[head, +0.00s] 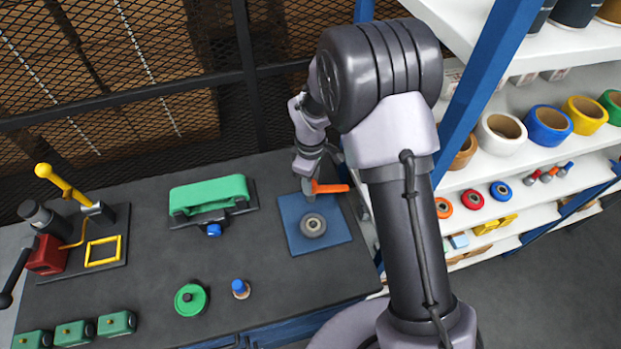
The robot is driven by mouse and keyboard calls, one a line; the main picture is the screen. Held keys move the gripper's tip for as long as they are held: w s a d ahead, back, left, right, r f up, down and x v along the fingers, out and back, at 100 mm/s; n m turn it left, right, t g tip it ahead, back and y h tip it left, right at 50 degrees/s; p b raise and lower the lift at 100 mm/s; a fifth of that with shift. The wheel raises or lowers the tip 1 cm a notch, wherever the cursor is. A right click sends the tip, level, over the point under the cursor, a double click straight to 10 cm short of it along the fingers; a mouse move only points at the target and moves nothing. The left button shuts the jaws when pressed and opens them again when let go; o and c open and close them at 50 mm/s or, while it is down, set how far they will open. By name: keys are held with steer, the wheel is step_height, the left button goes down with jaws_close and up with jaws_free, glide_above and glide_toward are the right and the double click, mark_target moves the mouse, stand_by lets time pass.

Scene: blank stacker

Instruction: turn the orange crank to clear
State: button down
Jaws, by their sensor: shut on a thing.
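The orange crank (332,188) shows as a short orange bar in the head view, at the back edge of a blue square plate (335,234). My gripper (309,182) reaches down at the left end of the orange bar and is shut on it. The fingertips are small, and the exact grip is partly hidden. A round grey disc with a pale centre (313,226) sits on the blue plate, just in front of the crank. The crank's mount is hard to make out.
A green belt unit (209,195) stands left of the blue plate. A green round knob (191,299) and a blue-capped peg (240,289) are nearer. A red device with a yellow lever (62,185) stands far left. Shelves and a blue post (487,82) bound the right. Mesh stands behind.

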stand_by(0.3)
steer(key=c, duration=1)
jaws_free()
steer(key=shift+r, duration=0.1)
step_height(320, 180, up, 17)
steer(key=p, duration=0.4)
steer(key=shift+r, duration=0.15)
